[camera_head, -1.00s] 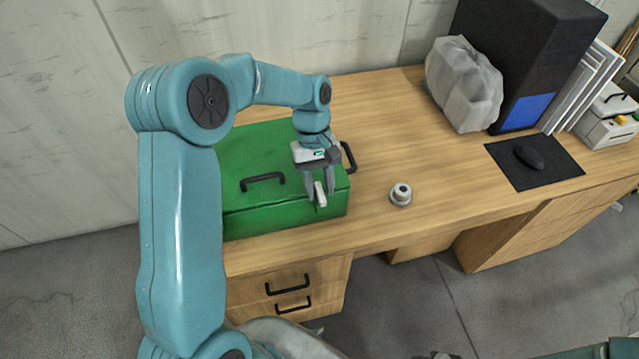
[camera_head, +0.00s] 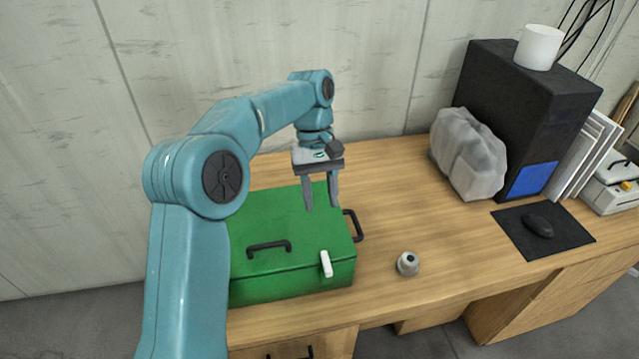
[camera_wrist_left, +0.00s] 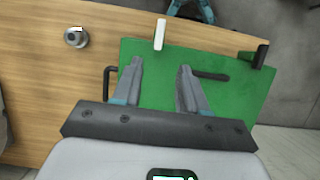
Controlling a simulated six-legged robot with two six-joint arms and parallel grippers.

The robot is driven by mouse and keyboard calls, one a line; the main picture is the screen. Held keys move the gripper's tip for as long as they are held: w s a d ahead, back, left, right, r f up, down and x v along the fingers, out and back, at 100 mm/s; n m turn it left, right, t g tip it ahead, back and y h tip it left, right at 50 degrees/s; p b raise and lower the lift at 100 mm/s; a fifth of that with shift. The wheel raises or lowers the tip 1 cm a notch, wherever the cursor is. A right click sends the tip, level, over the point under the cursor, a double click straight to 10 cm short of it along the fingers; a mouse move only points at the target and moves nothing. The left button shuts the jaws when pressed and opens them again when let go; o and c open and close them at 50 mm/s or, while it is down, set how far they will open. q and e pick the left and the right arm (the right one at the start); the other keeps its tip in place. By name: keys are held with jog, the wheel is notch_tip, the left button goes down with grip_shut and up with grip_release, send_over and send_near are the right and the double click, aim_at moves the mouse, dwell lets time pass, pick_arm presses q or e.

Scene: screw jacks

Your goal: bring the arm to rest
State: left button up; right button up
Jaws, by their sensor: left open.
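My left arm comes in from the left in the head view. Its gripper (camera_head: 322,205) points down over the right part of a green box (camera_head: 285,225), open and empty. In the left wrist view the two fingers (camera_wrist_left: 160,82) stand apart with nothing between them. The box has a dark handle on its lid, another on its right side and a white latch (camera_head: 326,263) at its front edge. The latch also shows in the left wrist view (camera_wrist_left: 160,34), beyond the fingertips. My right gripper is not in view.
A small grey round part (camera_head: 408,264) stands on the wooden desk (camera_head: 390,200), right of the box. Farther right are a crumpled grey bag-like lump (camera_head: 468,155), a black computer tower (camera_head: 525,110) with a white cup (camera_head: 538,47) on top, and a mouse (camera_head: 538,225) on a black pad.

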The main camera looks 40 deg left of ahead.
pick_arm(q)
jog(key=shift+v, duration=1.05)
